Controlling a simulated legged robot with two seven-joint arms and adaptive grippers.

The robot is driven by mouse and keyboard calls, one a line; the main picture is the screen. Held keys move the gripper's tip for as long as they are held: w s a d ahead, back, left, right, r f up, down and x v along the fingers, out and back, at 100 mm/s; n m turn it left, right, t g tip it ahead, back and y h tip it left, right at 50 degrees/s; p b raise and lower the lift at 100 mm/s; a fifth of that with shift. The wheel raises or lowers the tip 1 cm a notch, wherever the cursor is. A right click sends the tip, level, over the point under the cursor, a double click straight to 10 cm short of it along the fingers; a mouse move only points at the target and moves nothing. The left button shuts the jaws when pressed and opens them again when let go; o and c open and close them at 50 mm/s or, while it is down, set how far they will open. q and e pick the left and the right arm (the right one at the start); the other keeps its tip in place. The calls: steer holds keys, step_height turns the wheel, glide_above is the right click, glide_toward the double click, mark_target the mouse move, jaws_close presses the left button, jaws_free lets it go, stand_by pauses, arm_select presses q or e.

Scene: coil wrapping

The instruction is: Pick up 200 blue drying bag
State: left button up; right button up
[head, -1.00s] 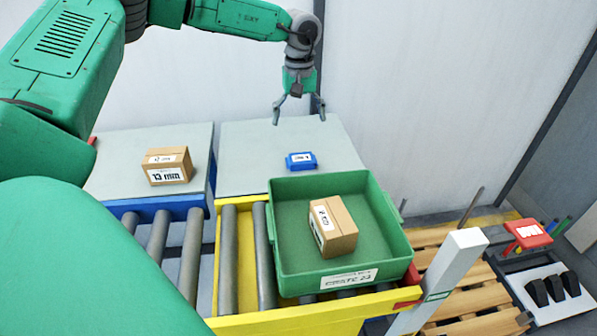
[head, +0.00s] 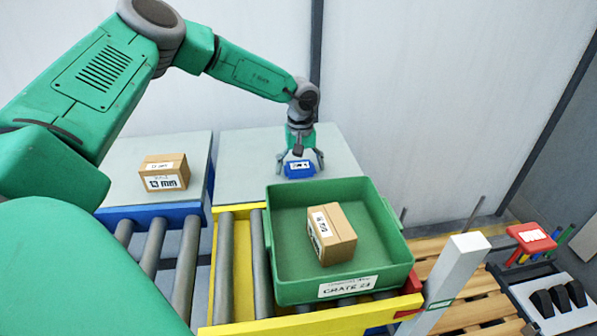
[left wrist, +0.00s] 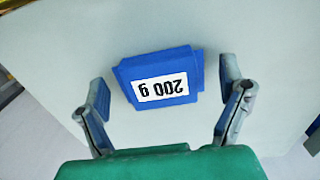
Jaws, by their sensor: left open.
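The blue drying bag (head: 299,170) lies on the pale grey table top (head: 245,165) behind the green crate. In the left wrist view the bag (left wrist: 160,68) shows a white label reading "200 g", upside down. My left gripper (head: 300,165) is open, with its fingers down at the table on either side of the bag. In the left wrist view the gripper (left wrist: 165,98) has one finger to the left and one to the right of the bag, with a gap on both sides. My right gripper is not in view.
A green crate (head: 390,250) holding a cardboard box (head: 332,236) stands on the yellow-framed roller conveyor in front of the bag. Another cardboard box (head: 164,171) sits on the left table. A white post (head: 455,265) and a wooden pallet (head: 480,270) are at the right.

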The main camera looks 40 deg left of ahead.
arm_select(q)
steer(key=shift+d+f, duration=0.25)
steer(key=shift+d+r, duration=0.1)
steer(key=shift+d, duration=0.15)
steer(key=shift+a, duration=0.2)
steer(key=c, duration=0.9)
steer(key=shift+a, duration=0.2)
steer(key=c, duration=0.4)
steer(key=shift+s+a, duration=0.1)
steer(key=shift+s, duration=0.05)
